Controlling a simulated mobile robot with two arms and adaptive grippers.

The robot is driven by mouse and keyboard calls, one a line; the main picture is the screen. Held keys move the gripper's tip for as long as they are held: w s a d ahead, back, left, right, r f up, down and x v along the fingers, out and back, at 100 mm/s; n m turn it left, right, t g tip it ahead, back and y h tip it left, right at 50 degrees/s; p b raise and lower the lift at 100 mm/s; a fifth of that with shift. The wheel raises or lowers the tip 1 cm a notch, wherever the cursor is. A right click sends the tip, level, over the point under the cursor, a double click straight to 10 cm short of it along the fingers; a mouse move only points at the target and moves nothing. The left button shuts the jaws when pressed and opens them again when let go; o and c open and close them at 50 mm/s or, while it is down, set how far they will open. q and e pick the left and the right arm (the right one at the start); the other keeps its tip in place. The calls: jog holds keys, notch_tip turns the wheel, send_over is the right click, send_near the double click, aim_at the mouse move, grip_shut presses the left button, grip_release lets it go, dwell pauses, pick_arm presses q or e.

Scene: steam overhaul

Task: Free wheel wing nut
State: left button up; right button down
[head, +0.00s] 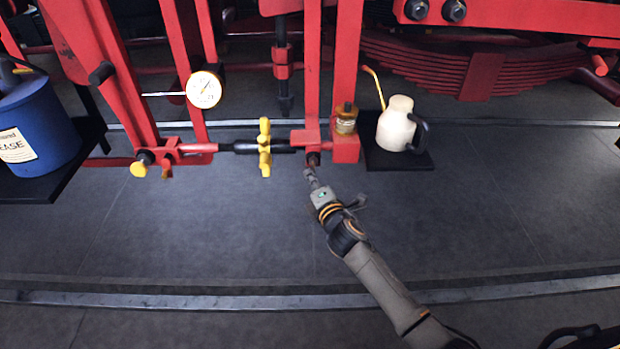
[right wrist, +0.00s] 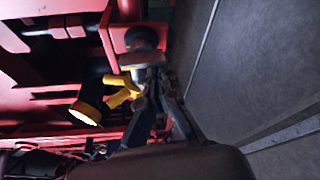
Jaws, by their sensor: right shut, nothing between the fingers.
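A yellow winged piece (head: 265,147), which looks like the wing nut, sits around a black horizontal rod (head: 236,147) between two red hangers. A yellow piece (right wrist: 122,90) also shows in the right wrist view, left of the fingers; I cannot tell if it is the same one. My right gripper (head: 308,174) is shut and empty. It is just below the red bracket (head: 308,138) and its dark bolt end, right of the winged piece and apart from it. The right wrist view shows the fingers (right wrist: 158,97) close to a grey metal fitting; whether they touch it is unclear. My left gripper is out of view.
A cream oil can (head: 397,122) stands on a dark shelf at right, and a blue grease bucket (head: 36,125) on one at left. A dial gauge (head: 204,90) hangs above. A yellow knob (head: 139,169) ends the red link. The floor in front is clear.

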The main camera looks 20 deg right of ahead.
jog(key=shift+d+r+n+p, duration=0.2)
jog(key=shift+d+n+p, duration=0.25)
jog(key=shift+n+p, duration=0.55)
dwell(0.7)
jog(key=n+g+h+p, duration=0.1)
jog(key=n+p, duration=0.2)
jog(key=p, duration=0.2)
jog(key=d+n+g+h+p, duration=0.1)
jog(key=n+h+p, duration=0.1)
jog(key=n+p, duration=0.2)
jog(key=r+n+g+h+p, duration=0.1)
jog(key=n+h+p, duration=0.1)
jog(key=p, duration=0.4)
jog(key=shift+s+d+n, duration=0.25)
jog(key=shift+s+n, duration=0.05)
jog(key=shift+n, duration=0.6)
jog(key=shift+f, duration=0.1)
